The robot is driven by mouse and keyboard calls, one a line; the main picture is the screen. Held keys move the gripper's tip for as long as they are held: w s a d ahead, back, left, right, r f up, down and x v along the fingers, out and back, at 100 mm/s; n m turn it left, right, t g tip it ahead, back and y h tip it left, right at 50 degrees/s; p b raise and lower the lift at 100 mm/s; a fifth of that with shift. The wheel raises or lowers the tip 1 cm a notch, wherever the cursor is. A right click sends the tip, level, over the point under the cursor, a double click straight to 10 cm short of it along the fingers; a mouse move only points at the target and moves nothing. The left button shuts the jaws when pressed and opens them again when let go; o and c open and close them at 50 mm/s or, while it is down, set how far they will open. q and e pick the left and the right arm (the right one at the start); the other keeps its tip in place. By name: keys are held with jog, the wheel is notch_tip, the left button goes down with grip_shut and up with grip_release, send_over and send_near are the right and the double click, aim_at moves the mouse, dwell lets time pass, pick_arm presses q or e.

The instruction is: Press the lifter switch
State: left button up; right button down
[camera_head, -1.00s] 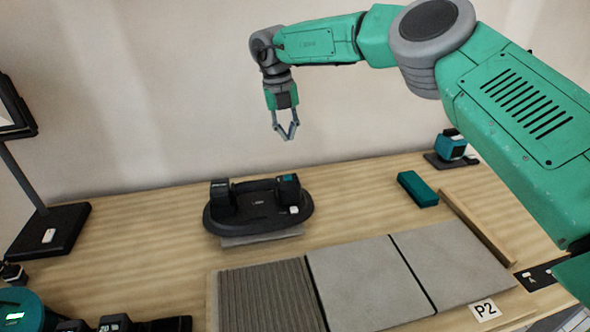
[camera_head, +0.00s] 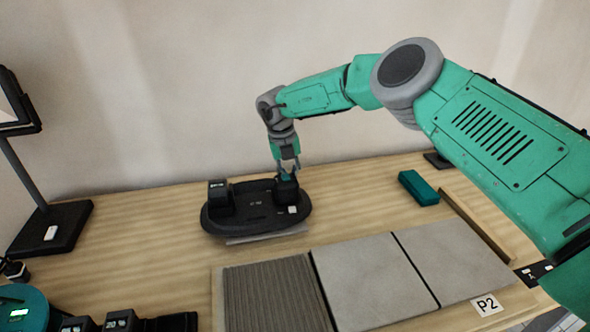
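The lifter (camera_head: 250,219) is a black oval device with two upright blocks, lying on a grey tile (camera_head: 268,236) on the table. A small white switch (camera_head: 292,209) is on its right front part. My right gripper (camera_head: 287,174) points down at the top of the lifter's right block, above and slightly behind the white switch. It touches or nearly touches the block; I cannot tell which. The fingers look close together, but their tips are partly lost against the dark block. My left gripper is not in view.
Ribbed (camera_head: 272,296) and smooth grey tiles (camera_head: 372,280) lie in front, with a P2 label (camera_head: 487,305). A teal block (camera_head: 418,188) lies at the right. A black stand (camera_head: 50,228) is at the left. A teal device (camera_head: 20,310) and black blocks are front left.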

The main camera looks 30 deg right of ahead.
jog(key=shift+a+r, duration=0.2)
jog(key=shift+a, duration=0.65)
jog(key=shift+d+f+y, duration=0.2)
jog(key=shift+d+f, duration=0.15)
jog(key=shift+d, duration=0.5)
jog(key=shift+d+f+y, duration=0.2)
jog(key=shift+d+f, duration=0.1)
jog(key=shift+d, duration=0.5)
jog(key=shift+a+r, duration=0.1)
jog(key=shift+a, duration=0.25)
jog(key=a, duration=0.1)
jog(key=a+r, duration=0.1)
jog(key=a, duration=0.1)
jog(key=shift+w+a, duration=0.15)
jog(key=shift+a, duration=0.15)
jog(key=shift+d+f, duration=0.25)
jog(key=shift+d, duration=0.95)
jog(key=shift+r, duration=0.35)
jog(key=r, duration=0.2)
jog(key=a+r, duration=0.1)
jog(key=r, duration=0.1)
jog(key=a+r, duration=0.1)
jog(key=r, duration=0.2)
jog(key=shift+w+a, duration=0.15)
jog(key=shift+w, duration=0.05)
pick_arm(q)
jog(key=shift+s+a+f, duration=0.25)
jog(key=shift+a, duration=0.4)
pick_arm(e)
jog(key=shift+r, duration=2.1)
